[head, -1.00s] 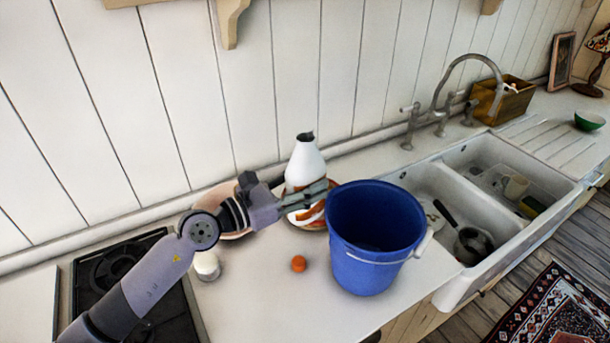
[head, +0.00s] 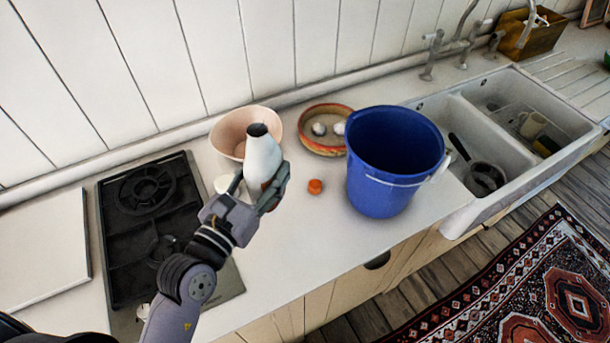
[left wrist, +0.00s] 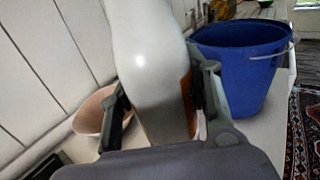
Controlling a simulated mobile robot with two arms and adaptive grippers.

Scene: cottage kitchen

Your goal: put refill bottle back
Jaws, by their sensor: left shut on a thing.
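The refill bottle (head: 262,158) is white with a dark open top and a brown label lower down. My left gripper (head: 260,190) is shut on it and holds it roughly upright, slightly tilted, above the counter in front of the pink bowl. In the left wrist view the bottle (left wrist: 150,65) fills the middle, between the two fingers (left wrist: 160,105). Its lower end is hidden by the gripper. My right gripper is in neither view.
A pink bowl (head: 226,137) stands behind the bottle. A shallow patterned dish (head: 322,147) holds two whitish round things. A blue bucket (head: 385,190), an orange ball-like thing (head: 315,187) and a hob (head: 120,225) are on the counter (head: 290,250). A double sink (head: 465,105) is at right.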

